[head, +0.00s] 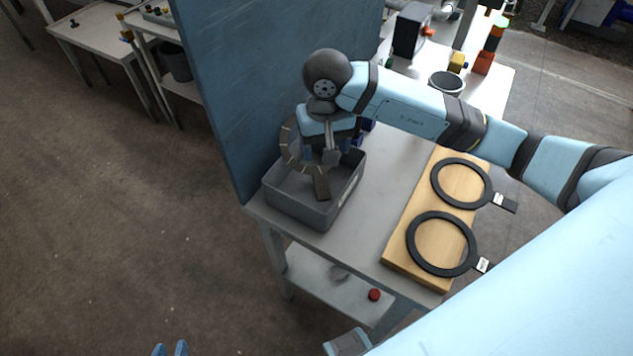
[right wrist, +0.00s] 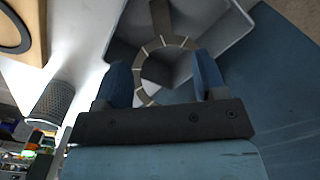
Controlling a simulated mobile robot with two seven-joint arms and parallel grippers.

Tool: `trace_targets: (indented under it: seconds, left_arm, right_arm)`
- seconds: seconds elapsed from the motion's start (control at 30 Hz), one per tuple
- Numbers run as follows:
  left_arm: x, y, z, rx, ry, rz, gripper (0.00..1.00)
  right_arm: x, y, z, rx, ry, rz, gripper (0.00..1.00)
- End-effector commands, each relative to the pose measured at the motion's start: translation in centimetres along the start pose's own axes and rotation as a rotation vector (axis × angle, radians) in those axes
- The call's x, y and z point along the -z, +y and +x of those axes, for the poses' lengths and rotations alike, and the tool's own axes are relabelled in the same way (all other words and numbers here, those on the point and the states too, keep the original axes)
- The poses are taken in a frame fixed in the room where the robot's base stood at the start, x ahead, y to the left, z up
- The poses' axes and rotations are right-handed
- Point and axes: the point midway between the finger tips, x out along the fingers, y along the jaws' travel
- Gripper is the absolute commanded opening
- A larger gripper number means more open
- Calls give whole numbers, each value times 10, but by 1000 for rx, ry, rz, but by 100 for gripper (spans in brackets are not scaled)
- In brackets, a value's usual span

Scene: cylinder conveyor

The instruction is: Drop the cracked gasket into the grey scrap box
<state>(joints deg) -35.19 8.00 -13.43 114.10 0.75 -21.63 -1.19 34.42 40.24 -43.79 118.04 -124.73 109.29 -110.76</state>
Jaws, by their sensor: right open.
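The cracked gasket (head: 286,146) is a dark ring with light marks across it and a tab. It is tilted at the grey scrap box (head: 331,217), its tab down inside and its ring rising above the rim. It also shows in the right wrist view (right wrist: 143,72), beyond my fingers. My right gripper (head: 322,156) is over the box with its jaws apart; its fingers (right wrist: 163,82) lie either side of part of the ring. Whether the ring touches the box wall is hard to tell.
A wooden board (head: 396,253) right of the box carries two black tabbed rings (head: 411,251). A blue panel (head: 240,80) stands directly behind and left of the box. A mesh cup (head: 447,82) and a stack light (head: 490,50) are farther back. A red button (head: 374,295) is on the lower shelf.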

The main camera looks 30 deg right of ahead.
Motion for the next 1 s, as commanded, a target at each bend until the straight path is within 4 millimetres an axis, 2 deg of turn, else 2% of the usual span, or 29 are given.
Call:
trace_targets:
  seconds: [0.13,0.33,0.5,1.0]
  left_arm:
    - [-4,0,2,0,0,0,36]
    - [-4,0,3,0,1,0,36]
    - [-4,0,3,-1,3,0,36]
    - [-3,0,3,-1,4,0,36]
  right_arm:
    - [1,0,-32,1,6,-2,65]
    - [0,0,-58,0,2,-1,65]
    - [0,0,-64,-1,0,0,65]
    - [0,0,-64,-1,-1,-1,65]
